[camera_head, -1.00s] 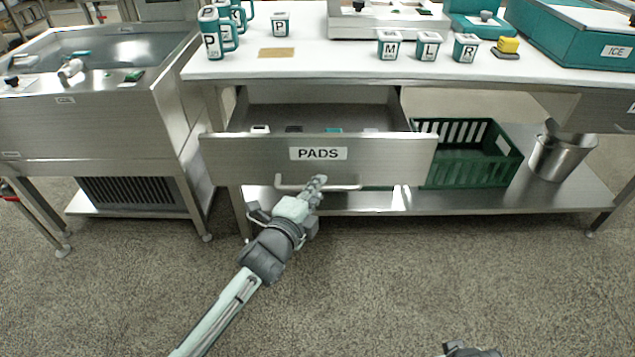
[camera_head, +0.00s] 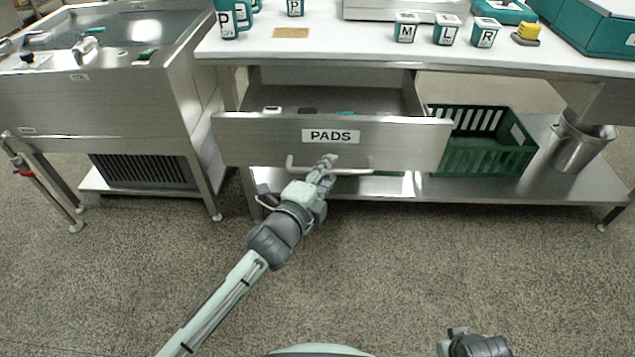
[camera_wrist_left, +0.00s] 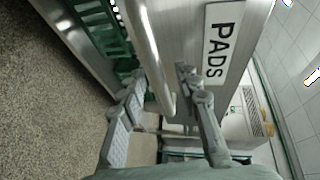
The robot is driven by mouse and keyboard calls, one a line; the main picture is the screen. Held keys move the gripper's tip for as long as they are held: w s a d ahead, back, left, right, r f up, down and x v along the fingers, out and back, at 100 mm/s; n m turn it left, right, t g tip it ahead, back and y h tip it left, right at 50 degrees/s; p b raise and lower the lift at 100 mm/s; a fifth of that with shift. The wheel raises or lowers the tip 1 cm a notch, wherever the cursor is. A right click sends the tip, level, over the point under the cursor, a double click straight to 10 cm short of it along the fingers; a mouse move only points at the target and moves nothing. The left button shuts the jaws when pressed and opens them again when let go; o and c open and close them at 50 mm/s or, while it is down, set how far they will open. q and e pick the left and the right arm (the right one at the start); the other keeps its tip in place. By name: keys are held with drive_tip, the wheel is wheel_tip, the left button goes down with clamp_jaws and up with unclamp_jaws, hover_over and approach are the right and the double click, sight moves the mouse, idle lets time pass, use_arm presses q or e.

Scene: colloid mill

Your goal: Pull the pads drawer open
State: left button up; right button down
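The pads drawer (camera_head: 240,135), a steel front labelled PADS, stands pulled out from under the table, its inside visible from above. Its bar handle (camera_head: 360,171) runs along the lower front and shows as a curved bar in the left wrist view (camera_wrist_left: 150,50). My left gripper (camera_head: 328,163) is at the middle of the handle. In the left wrist view its two fingers (camera_wrist_left: 160,80) are spread, with the bar between them and a visible gap. My right gripper (camera_head: 472,343) shows only partly at the bottom edge; its fingers cannot be made out.
Small items lie in the drawer, mostly hidden by its front. The steel table (camera_head: 350,52) holds several labelled containers. A green crate (camera_head: 480,155) and a steel bucket (camera_head: 580,142) stand on the lower shelf. A sink unit (camera_head: 100,110) is at left. The floor in front is clear.

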use_arm(q)
drive_tip(key=v, duration=1.1)
drive_tip(key=shift+s, duration=0.15)
